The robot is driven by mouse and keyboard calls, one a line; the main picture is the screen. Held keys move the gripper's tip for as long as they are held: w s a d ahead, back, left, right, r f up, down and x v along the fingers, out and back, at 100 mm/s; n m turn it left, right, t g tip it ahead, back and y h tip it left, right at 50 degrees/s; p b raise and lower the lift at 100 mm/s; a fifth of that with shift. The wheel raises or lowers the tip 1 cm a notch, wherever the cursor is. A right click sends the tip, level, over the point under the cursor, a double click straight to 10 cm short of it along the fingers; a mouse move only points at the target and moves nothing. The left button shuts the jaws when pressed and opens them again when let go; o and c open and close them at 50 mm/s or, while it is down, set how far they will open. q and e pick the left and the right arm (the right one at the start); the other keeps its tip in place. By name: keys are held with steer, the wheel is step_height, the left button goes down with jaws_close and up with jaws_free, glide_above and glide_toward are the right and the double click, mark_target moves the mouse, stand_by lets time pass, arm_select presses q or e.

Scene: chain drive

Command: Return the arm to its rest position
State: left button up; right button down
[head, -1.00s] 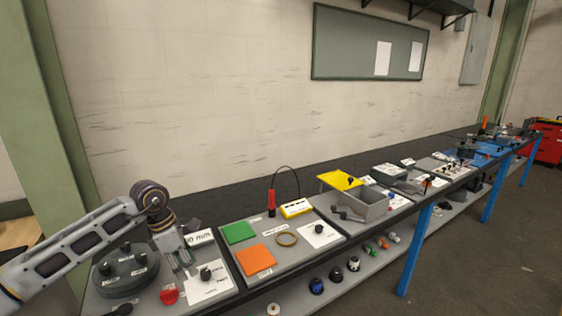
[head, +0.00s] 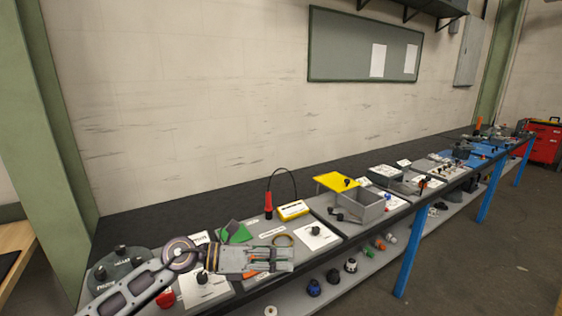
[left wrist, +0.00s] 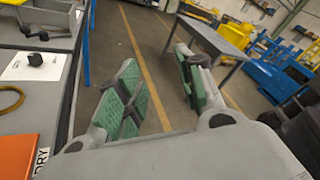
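My left arm comes in from the lower left. Its gripper (head: 288,260) points right, above the front of the near bench section. In the left wrist view the two green-padded fingers (left wrist: 157,62) stand apart with nothing between them, and the floor shows through the gap. The gripper covers most of the orange plate, which shows in the left wrist view (left wrist: 18,157). My right gripper is in neither view.
A dark round unit with knobs (head: 120,267) stands left by my arm. A red-handled tool (head: 268,208), a yellow box (head: 293,210), a white card with a black knob (head: 318,237) and a grey bin (head: 362,207) sit nearby. The aisle floor (head: 460,260) is open.

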arm_select(q)
step_height(320, 180, up, 6)
steer(key=w+n+t+h, duration=0.1)
steer(key=n+t+h, duration=0.2)
steer(key=n+t, duration=0.3)
steer(key=w+a+n+t+y, duration=0.5)
steer(key=n+t, duration=0.4)
steer(key=n, duration=0.5)
steer(key=s+a+f+n+g+y, duration=0.2)
steer(key=s+a+f+n+y, duration=0.1)
steer(key=a+f+n+y, duration=1.25)
steer(key=s+a+f+n+g+h, duration=0.15)
steer(key=s+f+n+g, duration=0.85)
steer(key=s+f, duration=1)
steer(key=s+a+f+m+g, duration=0.1)
steer(key=s+f+g, duration=0.1)
steer(key=f, duration=1.3)
steer(key=s+f+m+g, duration=0.1)
steer(key=s+f+m, duration=0.1)
steer(key=f, duration=1.3)
steer(key=s+a+f, duration=0.3)
steer(key=s+f, duration=0.7)
steer(key=s, duration=0.1)
steer(key=s+a+f+g, duration=0.1)
steer(key=s+a+f, duration=0.3)
steer(key=s+f, duration=0.6)
steer(key=shift+s+f, duration=0.4)
steer(key=shift+f, duration=0.1)
